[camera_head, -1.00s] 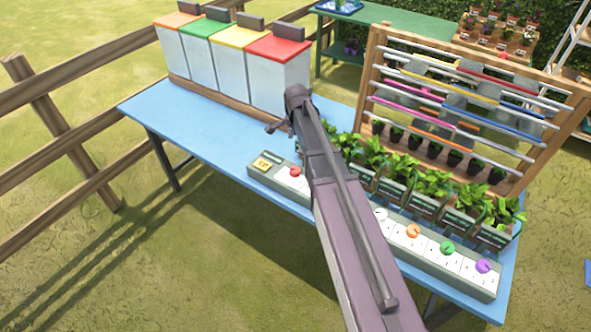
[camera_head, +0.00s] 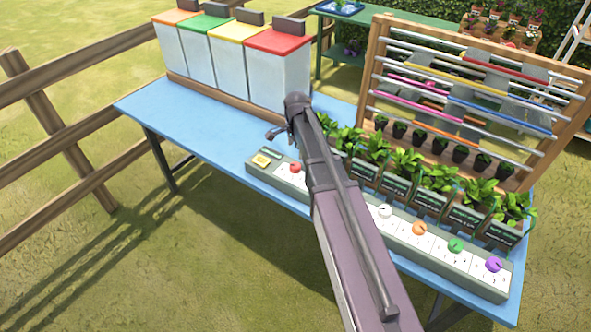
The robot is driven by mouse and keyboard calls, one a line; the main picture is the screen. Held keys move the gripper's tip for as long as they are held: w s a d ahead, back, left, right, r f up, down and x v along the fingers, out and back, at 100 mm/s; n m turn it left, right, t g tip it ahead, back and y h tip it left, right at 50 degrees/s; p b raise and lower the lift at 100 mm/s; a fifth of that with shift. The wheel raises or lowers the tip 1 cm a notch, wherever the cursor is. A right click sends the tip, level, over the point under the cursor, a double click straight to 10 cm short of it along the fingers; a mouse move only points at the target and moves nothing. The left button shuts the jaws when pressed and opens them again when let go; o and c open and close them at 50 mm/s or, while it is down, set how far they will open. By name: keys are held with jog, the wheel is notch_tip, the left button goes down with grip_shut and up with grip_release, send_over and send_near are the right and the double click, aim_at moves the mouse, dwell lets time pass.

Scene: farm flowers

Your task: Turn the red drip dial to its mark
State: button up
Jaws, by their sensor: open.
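The red drip dial (camera_head: 295,168) is a small round knob near the left end of a long grey-green control box (camera_head: 460,276) on the blue table. Its mark is too small to make out. My gripper (camera_head: 272,134) is at the far end of my arm, above the table and a little up and left of the red dial, apart from it in the picture. Its fingers look small and dark, and it holds nothing that I can see. My arm covers the middle of the box. White (camera_head: 385,211), orange (camera_head: 419,228), green (camera_head: 455,245) and purple (camera_head: 493,265) dials show to the right.
Potted green plants (camera_head: 430,185) stand in a row behind the box. Several white bins with coloured lids (camera_head: 278,41) stand at the back left, and a wooden rack with rods (camera_head: 369,75) at the back right. The blue table's left part (camera_head: 190,125) is clear.

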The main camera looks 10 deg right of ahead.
aim_at(295, 165)
jog(key=shift+w+f+b, duration=0.1)
jog(key=shift+f+b, duration=3.55)
jog(key=shift+f, duration=0.3)
jog(key=c, duration=1.1)
